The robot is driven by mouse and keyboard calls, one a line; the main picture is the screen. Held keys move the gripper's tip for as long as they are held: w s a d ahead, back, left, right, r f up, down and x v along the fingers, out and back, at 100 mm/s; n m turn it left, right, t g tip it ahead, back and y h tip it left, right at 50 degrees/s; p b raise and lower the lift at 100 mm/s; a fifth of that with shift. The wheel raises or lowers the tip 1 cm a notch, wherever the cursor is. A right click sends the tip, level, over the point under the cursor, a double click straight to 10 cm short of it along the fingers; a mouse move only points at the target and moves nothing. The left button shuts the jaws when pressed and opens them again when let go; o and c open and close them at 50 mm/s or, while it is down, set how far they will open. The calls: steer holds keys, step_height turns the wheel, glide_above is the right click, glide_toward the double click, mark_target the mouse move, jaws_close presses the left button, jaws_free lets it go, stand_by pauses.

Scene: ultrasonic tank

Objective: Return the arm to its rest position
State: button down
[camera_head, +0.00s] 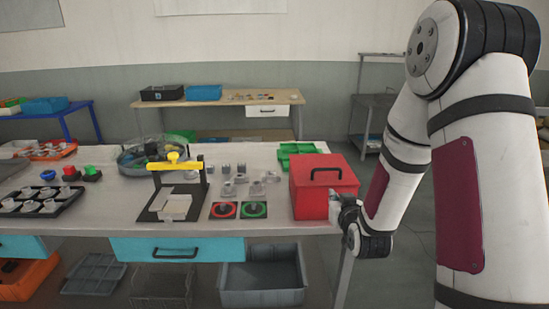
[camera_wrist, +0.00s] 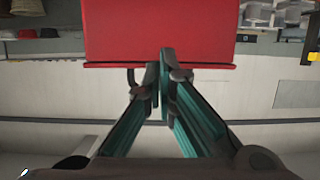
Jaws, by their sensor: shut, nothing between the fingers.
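My gripper (camera_wrist: 158,80) is shut and empty, its two fingertips together in the wrist view. In the head view my arm comes in from the right and its end is low beside the table's front right corner, partly in front of the red box. The red box also fills the top middle of the wrist view (camera_wrist: 158,30), close beyond the fingertips. I cannot tell whether the fingers touch it.
The grey table (camera_head: 120,205) carries a black stand with a yellow top (camera_head: 175,165), red and green pads (camera_head: 254,209), a green tray (camera_head: 298,150) and a round tank (camera_head: 140,157). A grey bin (camera_head: 262,285) sits below. The floor right of the table looks clear.

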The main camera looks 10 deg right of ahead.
steer(key=s+a+r+n+g+y, duration=0.1)
steer(key=s+a+r+g, duration=0.3)
steer(key=s+a+r, duration=0.45)
steer(key=s+a+r+g, duration=0.1)
steer(key=s+r, duration=0.1)
steer(key=s, duration=0.6)
steer(key=s+a+r+g+y, duration=0.1)
steer(key=s+a+r+g, duration=0.1)
steer(key=s, duration=0.6)
steer(key=s+a+r+n+g, duration=0.1)
steer(key=s+r+g, duration=0.1)
steer(key=s, duration=0.6)
steer(key=shift+s+a+r+y, duration=0.25)
steer(key=shift+r+y, duration=0.15)
steer(key=shift+r, duration=0.35)
